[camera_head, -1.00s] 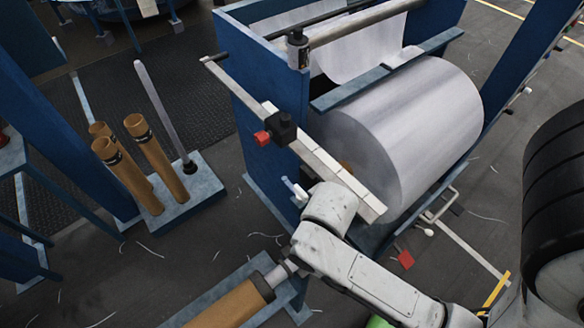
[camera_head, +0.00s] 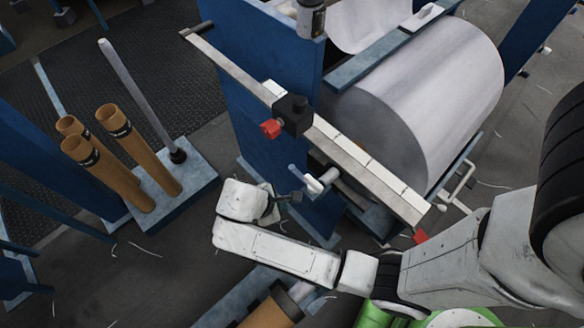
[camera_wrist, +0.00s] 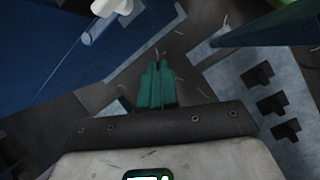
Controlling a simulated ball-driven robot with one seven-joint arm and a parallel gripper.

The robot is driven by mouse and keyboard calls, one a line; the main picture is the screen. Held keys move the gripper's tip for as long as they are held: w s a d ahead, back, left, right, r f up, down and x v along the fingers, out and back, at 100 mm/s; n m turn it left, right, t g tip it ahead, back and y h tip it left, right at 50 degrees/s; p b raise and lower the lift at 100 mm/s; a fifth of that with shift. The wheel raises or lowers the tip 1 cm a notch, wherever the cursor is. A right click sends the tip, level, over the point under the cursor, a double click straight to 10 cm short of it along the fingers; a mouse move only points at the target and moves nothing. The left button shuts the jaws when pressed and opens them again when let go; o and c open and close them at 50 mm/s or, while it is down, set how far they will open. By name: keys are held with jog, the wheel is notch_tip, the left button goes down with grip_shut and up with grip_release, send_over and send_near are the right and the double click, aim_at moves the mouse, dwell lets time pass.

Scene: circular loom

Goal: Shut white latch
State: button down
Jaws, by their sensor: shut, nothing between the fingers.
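The white latch (camera_head: 316,184) is a small white handle with a pale blue bar on the side of the blue loom frame, below the grey beam. In the wrist view, the latch (camera_wrist: 104,8) shows at the top left, cut by the picture edge. My gripper (camera_head: 293,197) is just left of and below the latch in the head view, with a small gap visible. In the wrist view, its teal fingers (camera_wrist: 156,70) are together and empty, pointing past the latch toward the floor. Whether it touches the latch cannot be told.
Brown tubes (camera_head: 125,180) stand on a blue base at left. Dark floor lies open between.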

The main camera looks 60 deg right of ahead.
aim_at(305, 178)
jog(key=w+d+f+n+h+b, duration=0.2)
jog(key=w+f+n+h, duration=0.15)
jog(key=w+n, duration=0.3)
jog(key=s+d+f, duration=0.2)
jog(key=d+f, duration=0.4)
jog(key=d, duration=0.4)
jog(key=shift+s+d+m+p, duration=0.2)
jog(key=shift+s+m+p, duration=0.05)
jog(key=shift+m+p, duration=0.1)
